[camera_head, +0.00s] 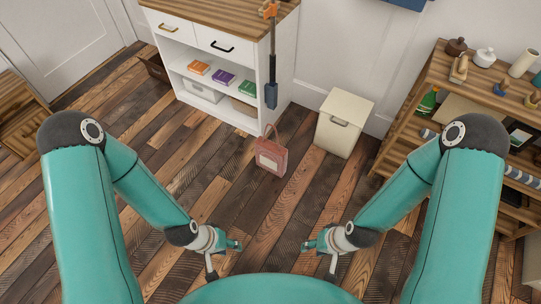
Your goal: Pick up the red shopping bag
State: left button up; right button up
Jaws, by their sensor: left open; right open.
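The red shopping bag (271,157) stands upright on the plank floor, ahead of me near the middle of the head view. It is a dull red with a pale label on its front and a thin handle loop on top. My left gripper (238,245) is low in the view, below and left of the bag, open and empty. My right gripper (305,246) is below and right of the bag, open and empty. Both grippers are well apart from the bag.
A white cabinet (221,45) with books on its shelf stands behind the bag. A cream bin (342,124) stands to the bag's right. A wooden shelf unit (404,121) with bottles and jars is at far right. The floor between me and the bag is clear.

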aim_at(270, 157)
jog(key=z, duration=0.25)
jog(key=i, duration=1.25)
jog(key=z, duration=0.6)
